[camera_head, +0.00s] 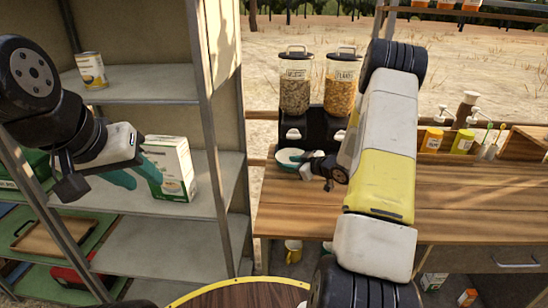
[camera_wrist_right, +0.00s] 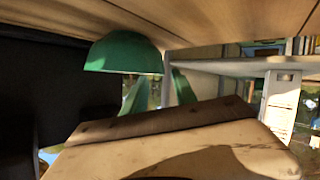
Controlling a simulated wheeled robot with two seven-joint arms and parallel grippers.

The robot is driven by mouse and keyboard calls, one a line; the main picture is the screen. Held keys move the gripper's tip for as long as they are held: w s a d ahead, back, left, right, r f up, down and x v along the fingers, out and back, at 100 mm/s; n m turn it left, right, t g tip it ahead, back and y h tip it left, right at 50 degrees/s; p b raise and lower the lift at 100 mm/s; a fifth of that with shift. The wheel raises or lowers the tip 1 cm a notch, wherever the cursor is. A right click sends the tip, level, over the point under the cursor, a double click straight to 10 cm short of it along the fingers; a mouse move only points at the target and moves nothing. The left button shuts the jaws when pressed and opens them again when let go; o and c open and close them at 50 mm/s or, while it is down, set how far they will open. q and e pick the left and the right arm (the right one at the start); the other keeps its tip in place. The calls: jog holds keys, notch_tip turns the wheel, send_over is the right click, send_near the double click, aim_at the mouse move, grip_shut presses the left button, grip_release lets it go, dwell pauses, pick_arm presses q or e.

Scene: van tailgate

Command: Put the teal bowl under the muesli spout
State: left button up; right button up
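The teal bowl (camera_head: 287,158) stands on the wooden counter at the foot of the dispenser, below the muesli spout (camera_head: 293,134). The muesli jar (camera_head: 295,92) is the left of two jars. In the right wrist view, which is upside down, the bowl (camera_wrist_right: 124,54) rests on the wood, just beyond my green fingertips. My right gripper (camera_head: 312,158) is beside the bowl's right side; its fingers (camera_wrist_right: 159,92) are apart with nothing visible between them. My left gripper (camera_head: 138,175) is at the shelf, with teal fingers apart, in front of a white-and-green box (camera_head: 170,165).
The flakes jar (camera_head: 341,90) stands right of the muesli. A can (camera_head: 91,71) is on the upper shelf. The counter's right part (camera_head: 470,190) is clear. A yellow mug (camera_head: 293,250) is below the counter.

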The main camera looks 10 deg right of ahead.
jog(key=v, duration=0.6)
jog(key=s+r+m+h, duration=0.2)
jog(key=r+h, duration=0.1)
jog(key=r, duration=0.6)
jog(key=s+r+m+h, duration=0.3)
jog(key=r+h, duration=0.1)
jog(key=r, duration=0.5)
jog(key=s+a+r+m+g+y, duration=0.1)
jog(key=s+a, duration=0.3)
jog(key=s, duration=0.5)
jog(key=s+a+r+m+g, duration=0.1)
jog(key=s+a, duration=0.3)
jog(key=s, duration=0.5)
jog(key=s+a+r+m+g+y, duration=0.1)
jog(key=s+a+r+g, duration=0.2)
jog(key=s, duration=0.6)
jog(key=shift+a+r+m+g+y, duration=0.15)
jog(key=shift+a+m+g+y, duration=0.15)
jog(key=shift+a, duration=0.4)
